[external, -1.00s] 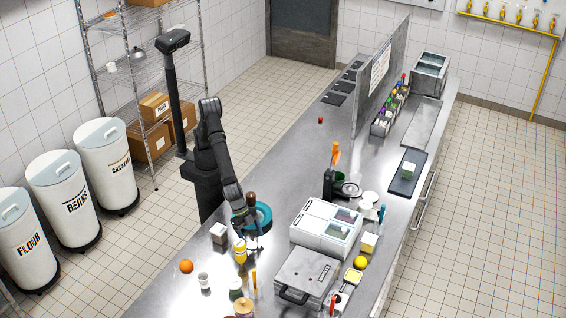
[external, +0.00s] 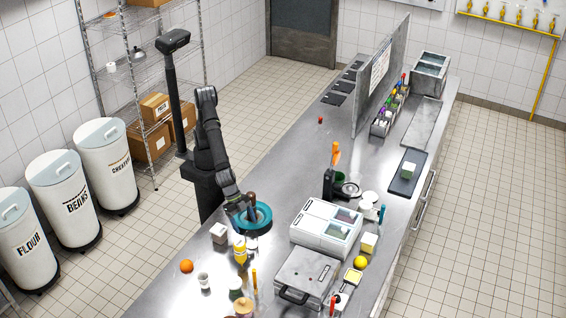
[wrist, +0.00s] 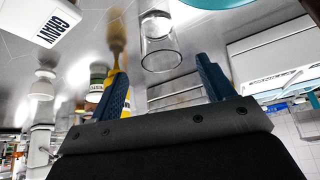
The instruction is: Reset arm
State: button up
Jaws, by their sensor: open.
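My gripper (external: 240,226) is low over the near left part of the steel counter, beside a teal ring-shaped object (external: 262,214). In the wrist view, my gripper (wrist: 163,82) has its two blue fingers spread wide with nothing between them. A yellow bottle (external: 240,251) stands just in front of the gripper in the external view. The bottle (wrist: 117,42) also shows behind the left finger in the wrist view. A clear glass (wrist: 160,42) shows beyond the fingers, apart from them.
A white carton (external: 219,233) stands left of the gripper, labelled GRAVY in the wrist view (wrist: 46,22). An orange (external: 186,266) and a small white cup (external: 204,281) lie nearer. A white appliance (external: 325,226) and a grey press (external: 307,272) stand to the right. The counter's far left is fairly clear.

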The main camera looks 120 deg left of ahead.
aim_at(254, 243)
jog(key=x, duration=0.9)
jog(key=r, duration=0.5)
jog(key=shift+s+d, duration=0.15)
jog(key=shift+s, duration=0.2)
jog(key=s+d+r, duration=0.1)
jog(key=s+r, duration=0.1)
jog(key=s, duration=0.1)
jog(key=s+d+r, duration=0.2)
jog(key=s, duration=0.2)
jog(key=s+d+r, duration=0.1)
jog(key=s+r, duration=0.1)
jog(key=s, duration=0.1)
jog(key=shift+s+d+r, duration=0.2)
jog(key=shift+s, duration=0.15)
jog(key=s+d+m+g+h, duration=0.2)
jog(key=s+d+m, duration=0.55)
jog(key=d, duration=0.75)
jog(key=s+d+m+g+h, duration=0.2)
jog(key=s+d+m, duration=0.3)
jog(key=s+d, duration=0.8)
jog(key=w+d+f, duration=0.2)
jog(key=w+f, duration=0.1)
jog(key=w, duration=0.4)
jog(key=shift+d+f, duration=0.25)
jog(key=shift+d, duration=0.05)
jog(key=shift+w+n, duration=0.1)
jog(key=shift+n, duration=0.15)
